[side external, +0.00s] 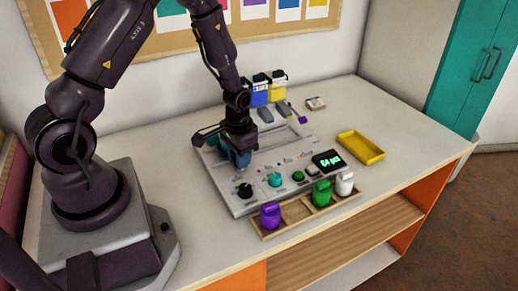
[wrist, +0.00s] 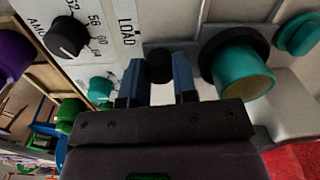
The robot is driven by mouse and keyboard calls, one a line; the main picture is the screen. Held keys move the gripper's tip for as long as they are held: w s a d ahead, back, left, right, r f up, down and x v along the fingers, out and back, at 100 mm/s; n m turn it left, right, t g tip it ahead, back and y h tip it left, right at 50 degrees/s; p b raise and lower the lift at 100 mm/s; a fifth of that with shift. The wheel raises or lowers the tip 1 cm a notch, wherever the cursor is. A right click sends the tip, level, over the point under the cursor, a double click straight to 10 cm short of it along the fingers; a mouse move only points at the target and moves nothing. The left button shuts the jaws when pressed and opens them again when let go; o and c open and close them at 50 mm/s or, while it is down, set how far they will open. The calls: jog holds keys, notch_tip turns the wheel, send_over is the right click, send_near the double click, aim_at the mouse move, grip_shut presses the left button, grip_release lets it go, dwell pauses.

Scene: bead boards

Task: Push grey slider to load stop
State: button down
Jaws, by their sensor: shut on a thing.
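The control panel (side external: 224,187) lies on the table, with my gripper (side external: 240,160) low over its left part. In the wrist view my gripper (wrist: 160,74) has its two blue fingers on either side of a dark grey round knob (wrist: 160,64), the slider's handle, just below the word LOAD (wrist: 127,32). The fingers are closed on it. The slot and the stop are hidden or cannot be made out. In the side view the arm and fingers hide the slider.
A black dial (wrist: 68,37) and a large teal cylinder (wrist: 238,68) flank the fingers. A wooden tray (side external: 296,211) with purple, green and white pieces lies in front of the panel. A yellow tray (side external: 361,148) stands right. Bottles (side external: 260,92) stand behind. The table's right end is clear.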

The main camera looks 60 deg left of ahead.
jog(key=shift+s, duration=1.45)
jog(key=c, duration=0.9)
grip_release()
jog(key=shift+r, duration=0.2)
notch_tip(320, 180, up, 13)
jog(key=shift+d+f, duration=0.15)
jog(key=shift+f, duration=0.05)
